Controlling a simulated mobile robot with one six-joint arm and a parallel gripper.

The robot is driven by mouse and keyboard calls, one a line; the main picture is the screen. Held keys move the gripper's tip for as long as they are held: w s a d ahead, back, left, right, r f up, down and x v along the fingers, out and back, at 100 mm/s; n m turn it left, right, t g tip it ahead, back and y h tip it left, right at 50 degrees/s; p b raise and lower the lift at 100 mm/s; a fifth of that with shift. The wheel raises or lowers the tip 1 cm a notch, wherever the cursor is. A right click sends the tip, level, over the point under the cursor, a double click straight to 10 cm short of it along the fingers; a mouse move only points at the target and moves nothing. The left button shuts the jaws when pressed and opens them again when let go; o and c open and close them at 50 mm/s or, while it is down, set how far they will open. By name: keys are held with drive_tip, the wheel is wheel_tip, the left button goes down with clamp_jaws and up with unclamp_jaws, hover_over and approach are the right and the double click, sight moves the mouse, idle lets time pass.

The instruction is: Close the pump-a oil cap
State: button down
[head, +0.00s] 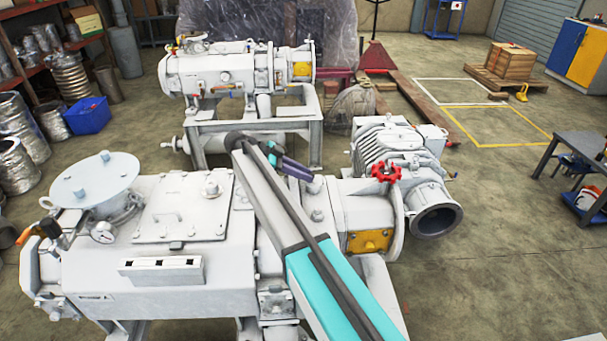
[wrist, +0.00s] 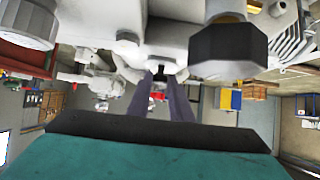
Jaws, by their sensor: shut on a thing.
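The near pale-grey screw vacuum pump (head: 120,235) fills the lower left of the head view. My gripper (head: 311,178) reaches over its right half, with its dark fingers against a small pale-grey fitting, apparently the oil cap (head: 319,185). In the wrist view my gripper's fingertips (wrist: 160,76) meet at this pale fitting (wrist: 161,65) on the pump body. The fingers are shut on it, and they partly hide it. The pictures do not show how tightly it is seated.
A red handwheel (head: 386,172) and a ribbed blower (head: 398,146) stand right of my gripper. A second pump (head: 215,72) stands behind. In the wrist view, a black hexagonal part (wrist: 228,43) is close at the upper right.

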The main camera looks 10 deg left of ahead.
drive_tip(key=c, duration=1.6)
unclamp_jaws()
drive_tip(key=shift+a, duration=0.1)
drive_tip(key=shift+b+v, duration=0.65)
drive_tip(key=shift+v, duration=3.05)
drive_tip(key=shift+r, duration=0.1)
wheel_tip(320, 180, up, 10)
drive_tip(key=p, duration=1)
